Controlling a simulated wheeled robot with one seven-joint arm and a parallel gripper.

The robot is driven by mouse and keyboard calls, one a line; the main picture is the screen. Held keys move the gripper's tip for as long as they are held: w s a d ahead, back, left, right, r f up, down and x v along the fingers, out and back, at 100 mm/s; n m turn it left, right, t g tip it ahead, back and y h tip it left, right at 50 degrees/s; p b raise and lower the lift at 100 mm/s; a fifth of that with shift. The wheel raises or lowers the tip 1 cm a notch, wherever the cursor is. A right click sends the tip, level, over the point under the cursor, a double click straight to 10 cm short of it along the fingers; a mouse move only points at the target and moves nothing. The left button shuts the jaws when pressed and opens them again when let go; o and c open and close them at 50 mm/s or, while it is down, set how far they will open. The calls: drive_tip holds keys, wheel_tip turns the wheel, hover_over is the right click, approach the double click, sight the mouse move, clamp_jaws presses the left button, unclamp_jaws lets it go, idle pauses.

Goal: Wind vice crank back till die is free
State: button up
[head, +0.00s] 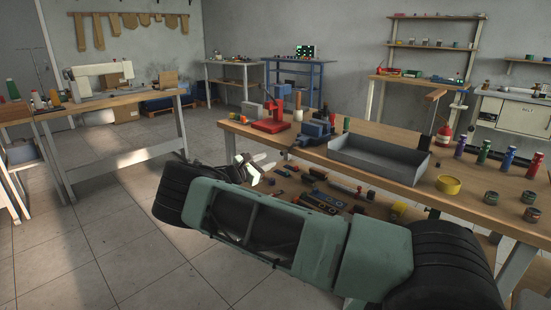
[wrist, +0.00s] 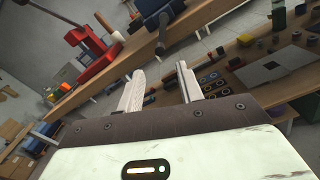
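A blue vice (head: 317,128) stands at the front edge of the long wooden bench, just right of a red press. In the wrist view the vice (wrist: 150,7) shows at the top, partly cut off, with a dark crank (wrist: 161,36) sticking out toward me. I cannot make out the die in either view. My gripper (wrist: 160,84) is open and empty, its two pale fingers apart. In the head view the gripper (head: 262,163) is small, in front of and below the bench edge, left of the vice and partly hidden by my green arm.
The red press (head: 270,120) stands left of the vice on the bench (head: 400,180). A grey tray (head: 378,160) lies right of the vice. Several tools lie on a lower shelf (wrist: 225,75). A sewing machine table (head: 120,99) is at left; the floor between is clear.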

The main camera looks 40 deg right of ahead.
drive_tip(key=a, duration=0.9)
drive_tip(key=shift+s, duration=0.35)
drive_tip(key=shift+s+d, duration=0.1)
